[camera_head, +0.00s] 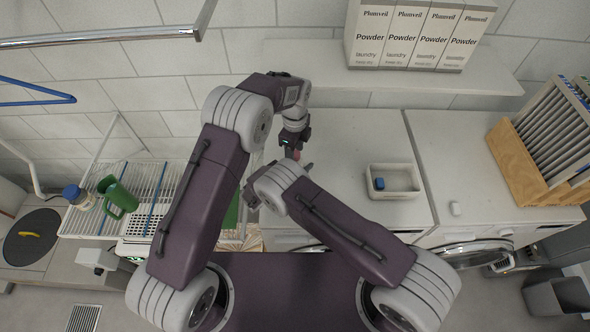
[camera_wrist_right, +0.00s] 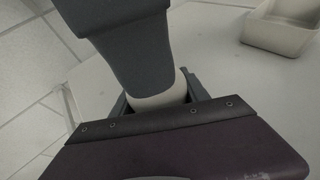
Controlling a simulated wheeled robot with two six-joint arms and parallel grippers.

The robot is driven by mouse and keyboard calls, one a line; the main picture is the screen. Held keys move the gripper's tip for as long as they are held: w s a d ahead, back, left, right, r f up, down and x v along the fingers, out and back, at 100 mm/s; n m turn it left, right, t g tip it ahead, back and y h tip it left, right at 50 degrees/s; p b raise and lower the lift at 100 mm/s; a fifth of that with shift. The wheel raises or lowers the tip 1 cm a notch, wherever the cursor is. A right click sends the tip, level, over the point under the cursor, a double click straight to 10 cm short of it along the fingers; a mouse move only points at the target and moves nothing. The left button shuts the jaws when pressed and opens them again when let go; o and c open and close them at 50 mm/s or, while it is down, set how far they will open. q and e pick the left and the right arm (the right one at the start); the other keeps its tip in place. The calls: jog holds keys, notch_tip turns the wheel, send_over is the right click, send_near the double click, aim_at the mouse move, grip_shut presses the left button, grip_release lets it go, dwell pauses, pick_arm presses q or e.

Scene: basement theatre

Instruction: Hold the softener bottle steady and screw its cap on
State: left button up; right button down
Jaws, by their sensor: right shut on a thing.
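My right gripper (camera_wrist_right: 160,104) is shut on a cream, rounded thing that I take to be the softener bottle (camera_wrist_right: 165,92); only a small part of it shows between the jaws. In the head view my right arm's wrist hides most of it. My left gripper (camera_head: 293,141) points down just above that spot, with a small reddish patch under it. In the right wrist view its dark grey body covers the bottle's top, so I cannot tell whether its jaws are open. A small blue cap-like thing (camera_head: 380,184) is in the white tray (camera_head: 395,167).
The tray stands on the white machine top, clear around it. A small white piece (camera_head: 455,208) lies to its right. A wooden rack (camera_head: 505,160) is at the far right, powder boxes (camera_head: 410,35) on the shelf.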

pick_arm(q)
jog(key=shift+r, duration=2.3)
jog(key=shift+c, duration=0.2)
